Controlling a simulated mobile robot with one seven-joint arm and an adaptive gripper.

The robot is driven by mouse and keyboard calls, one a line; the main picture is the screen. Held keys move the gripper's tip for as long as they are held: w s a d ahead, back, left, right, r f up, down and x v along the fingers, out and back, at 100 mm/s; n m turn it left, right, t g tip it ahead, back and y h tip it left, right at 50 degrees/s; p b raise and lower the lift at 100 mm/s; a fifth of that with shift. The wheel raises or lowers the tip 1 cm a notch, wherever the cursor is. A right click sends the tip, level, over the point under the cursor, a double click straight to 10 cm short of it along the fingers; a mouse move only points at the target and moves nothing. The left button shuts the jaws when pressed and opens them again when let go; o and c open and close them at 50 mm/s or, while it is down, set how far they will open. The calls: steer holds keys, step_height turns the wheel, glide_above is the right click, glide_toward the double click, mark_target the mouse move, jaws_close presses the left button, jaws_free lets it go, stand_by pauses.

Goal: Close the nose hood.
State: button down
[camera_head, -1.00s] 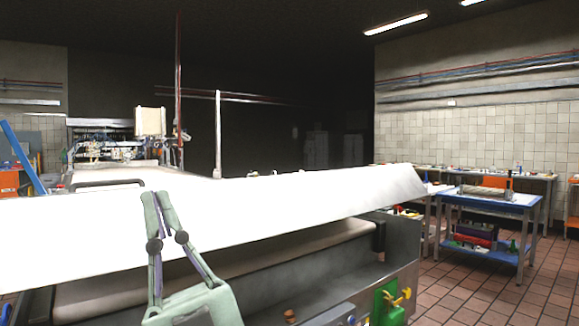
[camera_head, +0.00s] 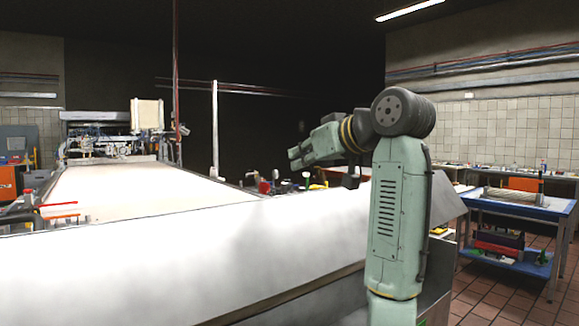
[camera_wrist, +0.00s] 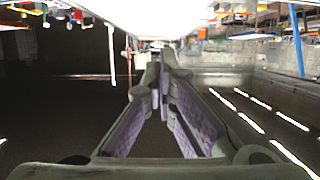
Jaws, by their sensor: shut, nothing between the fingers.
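The nose hood (camera_head: 150,260) is a long white panel across the front of the machine in the head view. It slopes down toward the camera, and a thin dark edge runs along its lower right. Its right part is hidden behind my arm. My gripper (camera_head: 295,158) is above and behind the hood, pointing left, and looks clear of it. In the wrist view my gripper (camera_wrist: 163,62) has its fingertips together with nothing between them. A white surface fills the top middle of that view; I cannot tell which part it is.
A long pale conveyor bed (camera_head: 140,190) runs back behind the hood to machinery at the far left. A white post (camera_head: 214,130) and a red pole (camera_head: 176,75) stand beyond. A blue workbench (camera_head: 515,203) is at right, with open tiled floor (camera_head: 495,298) before it.

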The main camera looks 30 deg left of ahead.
steer(key=p, duration=0.3)
glide_above(284, 199)
steer(key=a, duration=0.3)
steer(key=shift+w+d+f, duration=0.15)
steer(key=shift+w+f, duration=0.05)
steer(key=shift+f, duration=0.45)
steer(key=shift+w+d+f, duration=0.1)
steer(key=shift+w+f, duration=0.1)
steer(key=shift+f, duration=0.4)
steer(key=d+f, duration=0.2)
steer(key=shift+s+f+p, duration=0.3)
steer(key=shift+f, duration=0.1)
steer(key=shift+s+d+f, duration=0.15)
steer(key=shift+d+f, duration=0.05)
steer(key=shift+f, duration=0.15)
steer(key=shift+f, duration=0.1)
